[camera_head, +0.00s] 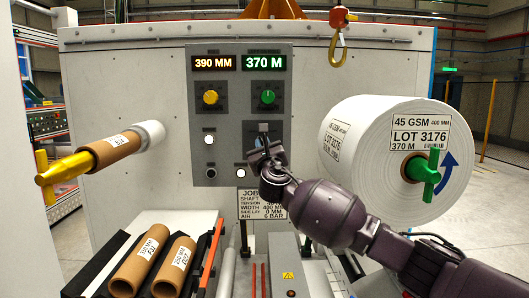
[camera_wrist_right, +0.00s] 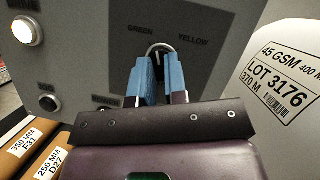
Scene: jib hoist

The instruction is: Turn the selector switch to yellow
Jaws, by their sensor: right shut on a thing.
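The selector switch (camera_wrist_right: 160,48) is on the grey control panel (camera_head: 200,135), under the green-lit knob. In the wrist view it shows as a pale rounded top between my blue fingertips, with the printed words GREEN to its left and YELLOW to its right. My right gripper (camera_wrist_right: 160,77) is shut on the switch. In the head view my right gripper (camera_head: 262,146) reaches the panel from the lower right and covers most of the switch. Which word the switch points at cannot be told. My left gripper is not in view.
A large white roll (camera_head: 375,150) stands to the right. A yellow-ended shaft with a brown core (camera_head: 115,148) juts out left. Cardboard cores (camera_head: 140,262) lie below.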

